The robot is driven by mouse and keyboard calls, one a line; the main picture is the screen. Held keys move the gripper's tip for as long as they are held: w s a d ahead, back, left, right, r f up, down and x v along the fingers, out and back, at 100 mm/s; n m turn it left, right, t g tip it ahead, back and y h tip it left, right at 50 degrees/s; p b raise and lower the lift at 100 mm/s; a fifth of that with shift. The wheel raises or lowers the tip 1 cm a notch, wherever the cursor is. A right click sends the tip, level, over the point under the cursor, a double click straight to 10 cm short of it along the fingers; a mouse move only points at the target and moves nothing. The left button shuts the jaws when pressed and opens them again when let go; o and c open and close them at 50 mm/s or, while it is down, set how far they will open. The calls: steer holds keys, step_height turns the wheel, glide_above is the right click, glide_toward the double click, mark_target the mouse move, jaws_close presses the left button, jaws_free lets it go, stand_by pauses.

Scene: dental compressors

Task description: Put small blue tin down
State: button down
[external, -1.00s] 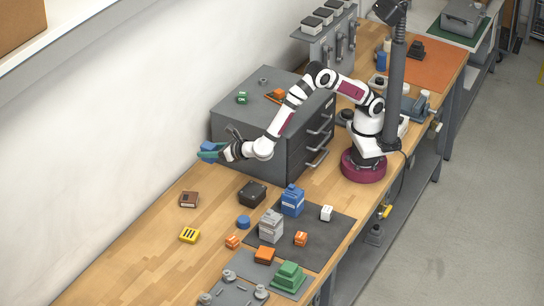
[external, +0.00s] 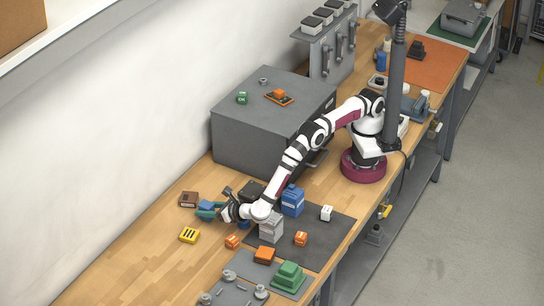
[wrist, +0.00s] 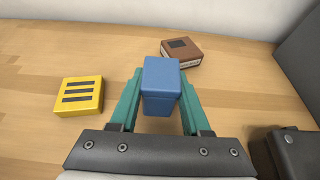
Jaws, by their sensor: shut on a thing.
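The small blue tin (wrist: 160,88) is between the green fingers of my gripper (wrist: 160,98) in the wrist view. My gripper is shut on it. In the external view the blue tin (external: 206,205) shows at the end of my gripper (external: 210,210), low over the wooden bench, just right of a brown box. I cannot tell whether the tin touches the bench.
A brown box (wrist: 181,52) lies beyond the tin and a yellow block (wrist: 79,96) to its left. A dark box (wrist: 290,150) is at the right. A grey drawer cabinet (external: 240,140) stands behind. The bench left of the yellow block is clear.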

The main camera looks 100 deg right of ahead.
steer(key=shift+f, duration=0.25)
steer(key=shift+c, duration=1.8)
jaws_free()
steer(key=shift+r, duration=0.15)
steer(key=v, duration=0.7)
steer(key=shift+s+a, duration=0.2)
